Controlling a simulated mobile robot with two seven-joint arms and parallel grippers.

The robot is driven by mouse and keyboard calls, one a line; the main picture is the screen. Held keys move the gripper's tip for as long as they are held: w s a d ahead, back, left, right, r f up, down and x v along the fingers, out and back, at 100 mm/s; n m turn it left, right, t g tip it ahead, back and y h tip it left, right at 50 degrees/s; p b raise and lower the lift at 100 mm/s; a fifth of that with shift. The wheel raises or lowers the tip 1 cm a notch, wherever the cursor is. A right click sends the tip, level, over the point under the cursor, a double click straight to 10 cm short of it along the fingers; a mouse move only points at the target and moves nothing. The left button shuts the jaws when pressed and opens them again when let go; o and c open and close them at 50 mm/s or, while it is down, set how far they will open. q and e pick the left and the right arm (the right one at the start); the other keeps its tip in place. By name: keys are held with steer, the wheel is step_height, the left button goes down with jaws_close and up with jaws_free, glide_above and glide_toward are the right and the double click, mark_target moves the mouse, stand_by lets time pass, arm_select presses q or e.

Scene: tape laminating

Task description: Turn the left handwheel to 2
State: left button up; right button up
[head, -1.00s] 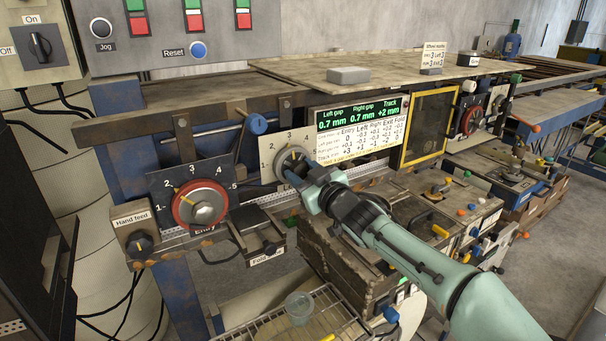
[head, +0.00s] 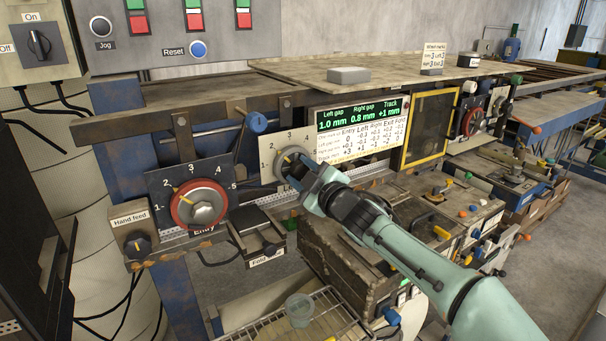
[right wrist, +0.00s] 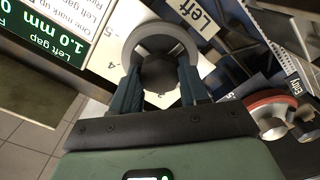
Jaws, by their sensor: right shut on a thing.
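The left handwheel (head: 284,160) is a grey ring on a pale dial plate with numbers, left of the display. Its yellow mark appears at the upper left, towards the 2; the gripper hides part of the wheel. In the right wrist view the handwheel (right wrist: 162,38) sits at the fingertips, beside a "Left" label. My right gripper (right wrist: 158,78) is shut on the wheel's dark hub, one finger on each side. It also shows in the head view (head: 298,174). My left gripper is not in view.
The display (head: 360,115) reads left gap 1.0 mm, right gap 0.8 mm, track +1 mm. The red Entry handwheel (head: 198,205) stands close on the left, its pointer near 2. A yellow-framed panel (head: 430,127) is to the right. A wire rack (head: 330,318) lies below.

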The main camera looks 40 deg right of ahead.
stand_by(0.3)
steer(key=o, duration=1.1)
steer(key=shift+c, duration=0.2)
steer(key=s+a, duration=0.1)
steer(key=s, duration=1.2)
steer(key=shift+s+a+b, duration=0.15)
steer(key=shift+a+b, duration=0.1)
steer(key=shift+b, duration=0.15)
